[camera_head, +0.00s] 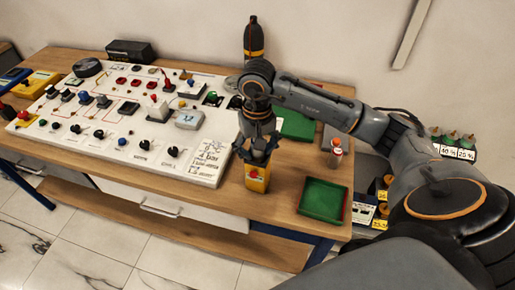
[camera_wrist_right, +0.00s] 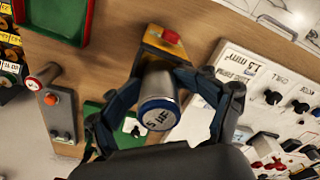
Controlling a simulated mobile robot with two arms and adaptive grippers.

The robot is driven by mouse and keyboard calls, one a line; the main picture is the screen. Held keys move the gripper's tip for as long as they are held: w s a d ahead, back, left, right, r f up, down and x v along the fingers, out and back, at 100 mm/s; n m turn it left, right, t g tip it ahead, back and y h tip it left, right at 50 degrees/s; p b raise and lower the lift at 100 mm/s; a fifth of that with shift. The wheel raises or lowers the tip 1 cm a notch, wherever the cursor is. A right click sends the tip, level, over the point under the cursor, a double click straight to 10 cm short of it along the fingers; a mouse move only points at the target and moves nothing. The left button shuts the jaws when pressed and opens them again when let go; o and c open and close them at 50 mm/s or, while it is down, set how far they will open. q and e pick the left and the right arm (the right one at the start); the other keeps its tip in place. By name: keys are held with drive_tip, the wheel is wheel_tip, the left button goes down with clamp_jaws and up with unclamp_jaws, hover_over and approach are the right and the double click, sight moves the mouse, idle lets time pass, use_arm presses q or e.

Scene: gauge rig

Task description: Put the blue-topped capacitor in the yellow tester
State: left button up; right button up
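The blue-topped capacitor (camera_wrist_right: 158,112) is a grey cylinder with a blue rim around its marked top. In the right wrist view it stands between the two fingers of my right gripper (camera_wrist_right: 160,80), which look closed against its sides. In the head view my right gripper (camera_head: 257,152) points down directly over the yellow tester (camera_head: 257,178), which has a red button on its front. The tester also shows beyond the capacitor in the wrist view (camera_wrist_right: 152,46). Whether the capacitor's lower end is inside the tester or just above it is hidden. My left gripper is out of view.
A green tray (camera_head: 323,200) lies right of the tester, near the table's front edge. A small red-and-white cylinder (camera_head: 335,158) stands behind it. A large white switch panel (camera_head: 120,120) fills the left.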

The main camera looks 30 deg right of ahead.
drive_tip(key=shift+s, duration=0.2)
drive_tip(key=shift+r, duration=0.15)
drive_tip(key=shift+r+p, duration=0.25)
drive_tip(key=shift+p, duration=0.2)
drive_tip(key=shift+r+p, duration=0.35)
drive_tip(key=shift+p, duration=0.15)
drive_tip(key=r+b, duration=0.1)
drive_tip(key=r, duration=0.1)
drive_tip(key=r+b, duration=0.1)
drive_tip(key=r, duration=0.1)
drive_tip(key=shift+w+d+r, duration=0.15)
drive_tip(key=shift+w+r, duration=0.05)
drive_tip(key=shift+r, duration=0.2)
wheel_tip(320, 180, up, 6)
drive_tip(key=shift+r, duration=0.7)
